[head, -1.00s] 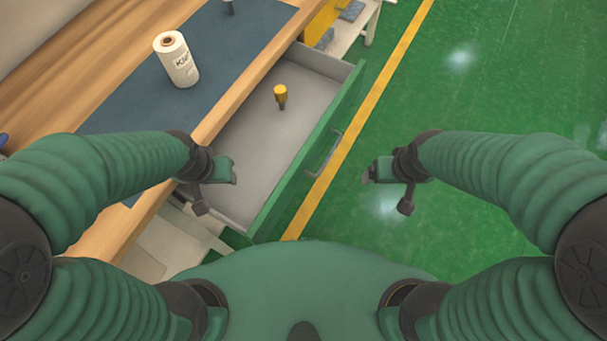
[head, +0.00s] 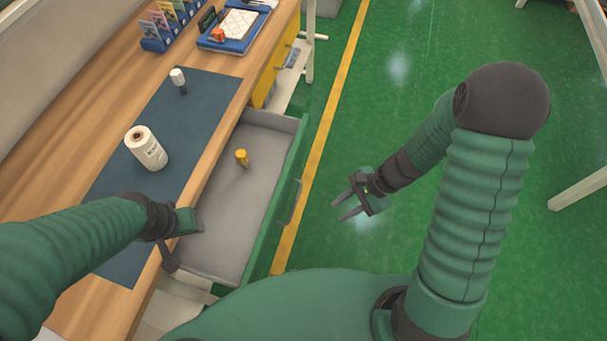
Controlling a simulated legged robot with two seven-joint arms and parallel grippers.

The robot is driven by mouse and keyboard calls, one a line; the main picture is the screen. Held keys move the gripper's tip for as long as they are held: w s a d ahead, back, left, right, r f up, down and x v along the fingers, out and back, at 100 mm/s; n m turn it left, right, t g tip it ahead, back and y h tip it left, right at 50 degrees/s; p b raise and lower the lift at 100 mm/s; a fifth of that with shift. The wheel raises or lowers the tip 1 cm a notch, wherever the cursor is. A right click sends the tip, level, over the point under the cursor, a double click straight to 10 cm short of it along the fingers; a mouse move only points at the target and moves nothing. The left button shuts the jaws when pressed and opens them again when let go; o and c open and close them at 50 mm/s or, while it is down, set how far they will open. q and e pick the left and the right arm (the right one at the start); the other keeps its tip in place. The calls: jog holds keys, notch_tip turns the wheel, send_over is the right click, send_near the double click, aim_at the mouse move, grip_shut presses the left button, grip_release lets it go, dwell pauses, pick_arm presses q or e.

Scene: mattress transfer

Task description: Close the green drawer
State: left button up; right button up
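The green drawer (head: 290,190) stands pulled out from under the wooden workbench. Its grey inside shows, with a yellow-topped tool (head: 241,157) standing in it. A dark handle (head: 290,201) is on the drawer's outer face. My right gripper (head: 343,208) is over the green floor, to the right of the drawer front and apart from it. Its two fingers are spread and nothing is between them. My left gripper (head: 187,238) is over the bench edge beside the drawer's near left corner. Its fingers are not clear enough to tell open from shut.
The wooden bench (head: 70,165) holds a dark mat (head: 190,110), a white roll (head: 146,148), a small white-capped item (head: 178,79), a blue card rack (head: 168,33) and a blue tray (head: 236,30). A yellow drawer unit (head: 268,82) stands beyond. Floor to the right is clear.

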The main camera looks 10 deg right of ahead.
jog(key=w+r+m+t+p, duration=0.1)
jog(key=m, duration=0.1)
jog(key=w+d+r+m+y+p, duration=0.1)
jog(key=m, duration=0.1)
jog(key=shift+w+d+r+m+t, duration=0.2)
jog(key=shift+w+r+m+t, duration=0.1)
jog(key=shift+t, duration=0.1)
jog(key=shift+c, duration=1.2)
jog(key=w+d+m+t, duration=0.1)
jog(key=m, duration=0.1)
jog(key=w+d+f+m+t+y+p, duration=0.1)
jog(key=m, duration=0.1)
jog(key=shift+w+d, duration=0.3)
grip_shut()
pick_arm(q)
jog(key=w+p+v, duration=0.1)
jog(key=v, duration=0.6)
jog(key=shift+w+d+r, duration=0.25)
jog(key=shift+r, duration=0.05)
pick_arm(e)
jog(key=w+a+r+x, duration=0.1)
jog(key=x, duration=1.3)
jog(key=shift+r, duration=0.3)
pick_arm(q)
jog(key=shift+a, duration=0.1)
pick_arm(e)
jog(key=shift+a, duration=0.1)
